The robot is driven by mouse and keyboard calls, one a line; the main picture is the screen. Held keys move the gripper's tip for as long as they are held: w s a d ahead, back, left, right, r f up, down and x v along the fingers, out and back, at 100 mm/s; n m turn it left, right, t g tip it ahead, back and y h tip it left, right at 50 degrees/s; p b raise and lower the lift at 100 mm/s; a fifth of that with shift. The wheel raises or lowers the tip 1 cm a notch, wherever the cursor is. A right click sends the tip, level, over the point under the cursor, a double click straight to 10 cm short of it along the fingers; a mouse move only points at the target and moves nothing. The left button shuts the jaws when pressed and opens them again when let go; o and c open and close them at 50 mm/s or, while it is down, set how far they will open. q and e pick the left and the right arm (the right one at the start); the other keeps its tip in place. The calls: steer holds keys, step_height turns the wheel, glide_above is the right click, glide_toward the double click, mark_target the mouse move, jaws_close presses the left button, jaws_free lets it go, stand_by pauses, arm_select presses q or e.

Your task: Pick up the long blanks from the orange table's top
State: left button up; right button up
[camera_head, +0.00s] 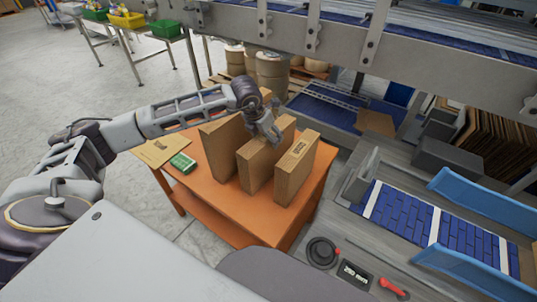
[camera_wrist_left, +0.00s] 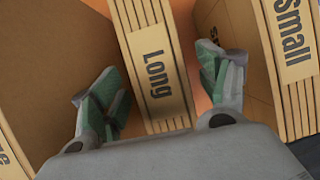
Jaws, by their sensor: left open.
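The long blanks (camera_head: 258,172) stand upright on the orange table (camera_head: 228,224), in the middle of three brown cardboard stacks. In the left wrist view their edge (camera_wrist_left: 157,75) reads "Long". My left gripper (camera_head: 265,133) is over this stack, arm reaching in from the left. In the left wrist view its green-padded fingers (camera_wrist_left: 160,95) are open, one on each side of the "Long" edge. A gap shows between that edge and the right finger; whether the left finger touches is unclear. My right gripper is not in view.
A stack marked "Small" (camera_wrist_left: 290,40) stands close on the right, also seen in the head view (camera_head: 298,170). A taller stack (camera_head: 220,137) stands on the left. A green-and-white box (camera_head: 182,162) and flat cardboard (camera_head: 155,150) lie at the table's left. A conveyor (camera_head: 430,222) is at right.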

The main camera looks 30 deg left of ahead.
arm_select(q)
steer(key=x, duration=0.2)
steer(key=shift+w+f, duration=0.1)
steer(key=shift+f, duration=0.3)
steer(key=shift+r, duration=0.1)
jaws_close()
stand_by(0.4)
